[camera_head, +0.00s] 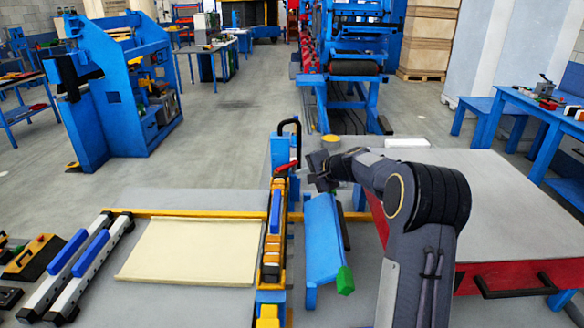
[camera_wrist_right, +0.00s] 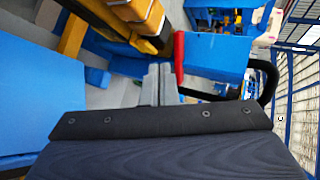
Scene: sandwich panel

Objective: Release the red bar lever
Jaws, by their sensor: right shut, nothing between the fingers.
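The red bar lever (camera_head: 286,167) shows in the head view as a short red piece at the far end of the press line, by the blue post (camera_head: 279,148). In the right wrist view the red lever (camera_wrist_right: 179,56) stands beyond the dark gripper body, near the top middle. My right gripper (camera_head: 316,171) is just right of the lever, apart from it as far as I can see. My left gripper is not in view.
A black looped handle (camera_head: 291,124) rises behind the lever and also shows in the wrist view (camera_wrist_right: 272,76). A cream panel (camera_head: 192,251) lies left of the yellow-and-black clamp rail (camera_head: 272,243). A blue tilted plate (camera_head: 321,238) and grey-topped red table (camera_head: 490,205) are at right.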

